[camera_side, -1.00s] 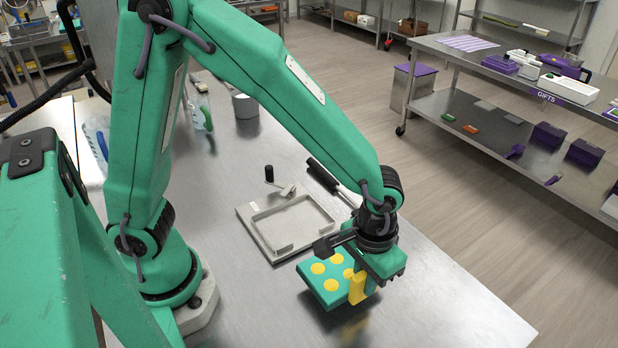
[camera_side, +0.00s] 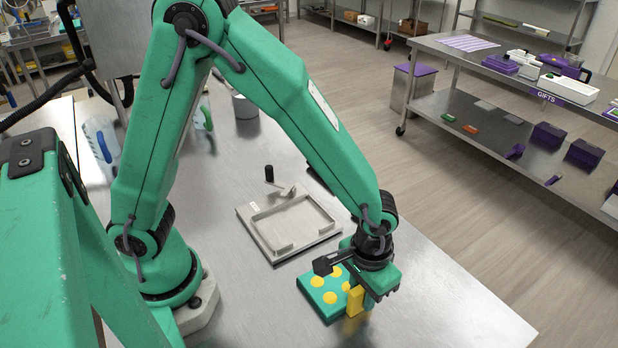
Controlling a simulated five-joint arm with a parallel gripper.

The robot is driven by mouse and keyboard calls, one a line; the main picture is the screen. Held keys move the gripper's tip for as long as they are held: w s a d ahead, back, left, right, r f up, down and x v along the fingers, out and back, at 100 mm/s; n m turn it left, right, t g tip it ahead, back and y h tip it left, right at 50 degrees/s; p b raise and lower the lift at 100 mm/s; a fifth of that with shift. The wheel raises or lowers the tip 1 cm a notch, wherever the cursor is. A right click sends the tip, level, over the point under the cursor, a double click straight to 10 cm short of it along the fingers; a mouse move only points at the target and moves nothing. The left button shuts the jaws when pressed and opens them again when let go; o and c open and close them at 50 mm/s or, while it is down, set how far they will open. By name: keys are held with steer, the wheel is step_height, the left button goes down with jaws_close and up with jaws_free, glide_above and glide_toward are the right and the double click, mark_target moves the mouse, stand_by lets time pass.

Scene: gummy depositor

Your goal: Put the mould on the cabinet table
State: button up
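The mould (camera_side: 320,292) is a flat teal block with several yellow round spots on top. It is at or just above the metal table top, in front of the grey frame and apart from it. My gripper (camera_side: 357,300) points down at the mould's right end and appears shut on it, with a yellow piece showing there. The fingertips are partly hidden. A pale grey rectangular frame (camera_side: 330,238) with a raised rim and a black-knobbed crank lies behind the mould. Its recess is empty. I cannot tell whether this is the cabinet table.
The metal table top (camera_side: 430,305) is clear to the right and front of the mould. A black-handled tool (camera_side: 315,178) is mostly hidden behind my arm. A grey cup (camera_side: 245,105) stands farther back. A shelf labelled GIFTS (camera_side: 560,97) stands across the floor.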

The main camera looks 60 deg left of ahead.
steer(key=shift+o, duration=0.7)
step_height(320, 180, up, 12)
steer(key=shift+r, duration=0.15)
stand_by(0.8)
steer(key=s+a+r+t, duration=0.2)
steer(key=a+r, duration=0.1)
steer(key=a, duration=0.3)
steer(key=s+a+r+t, duration=0.1)
steer(key=s+a+r, duration=0.2)
steer(key=a, duration=0.4)
steer(key=s+a+r+t, duration=0.2)
steer(key=a+r, duration=0.2)
steer(key=a, duration=0.3)
steer(key=shift+s+a+t, duration=0.2)
steer(key=shift+s+t, duration=0.1)
